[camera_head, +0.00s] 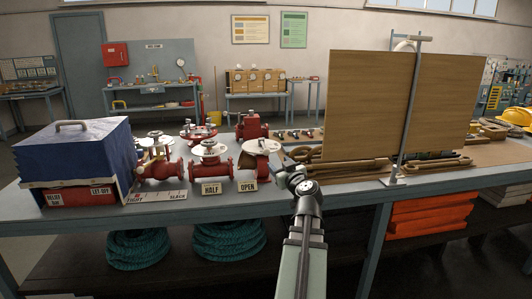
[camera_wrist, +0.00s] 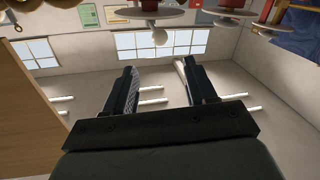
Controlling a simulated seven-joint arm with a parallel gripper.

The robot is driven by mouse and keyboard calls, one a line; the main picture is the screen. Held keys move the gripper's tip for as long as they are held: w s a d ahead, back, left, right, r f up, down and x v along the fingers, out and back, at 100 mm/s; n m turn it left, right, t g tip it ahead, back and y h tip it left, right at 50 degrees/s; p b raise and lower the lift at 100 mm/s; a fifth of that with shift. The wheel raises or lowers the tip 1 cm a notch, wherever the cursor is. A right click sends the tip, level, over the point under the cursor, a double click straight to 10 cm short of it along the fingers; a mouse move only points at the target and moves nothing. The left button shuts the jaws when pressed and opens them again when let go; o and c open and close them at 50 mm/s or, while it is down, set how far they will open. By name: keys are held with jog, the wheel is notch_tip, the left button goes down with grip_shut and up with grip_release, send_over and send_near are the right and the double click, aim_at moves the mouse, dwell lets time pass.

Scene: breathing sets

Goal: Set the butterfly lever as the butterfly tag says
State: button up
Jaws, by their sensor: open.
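Several red valves stand in a row on the bench. The right-hand front valve (camera_head: 262,148) has a pale round plate on top and an "OPEN" tag (camera_head: 247,186) before it. The valve beside it (camera_head: 209,150) has a "HALF" tag (camera_head: 210,188). I cannot tell which is the butterfly valve, and no lever reads clearly. The upside-down wrist view shows a round plate (camera_wrist: 150,15) with a pale knob (camera_wrist: 157,38) beyond my fingertips. My gripper (camera_head: 283,157) is beside the right-hand valve; in the wrist view (camera_wrist: 158,65) its fingers are apart and empty.
A blue-covered box (camera_head: 75,155) with a handle stands at the left, a "TIGHT–SLACK" scale (camera_head: 155,198) beside it. A brown board (camera_head: 365,105) on a grey stand (camera_head: 409,120) rises right of my gripper. Rope coils (camera_head: 228,240) and orange stacks (camera_head: 430,215) lie below the bench.

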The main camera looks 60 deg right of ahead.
aim_at(268, 153)
jog(key=x, duration=1.3)
jog(key=shift+w+d, duration=0.15)
jog(key=shift+w, duration=0.05)
grip_shut()
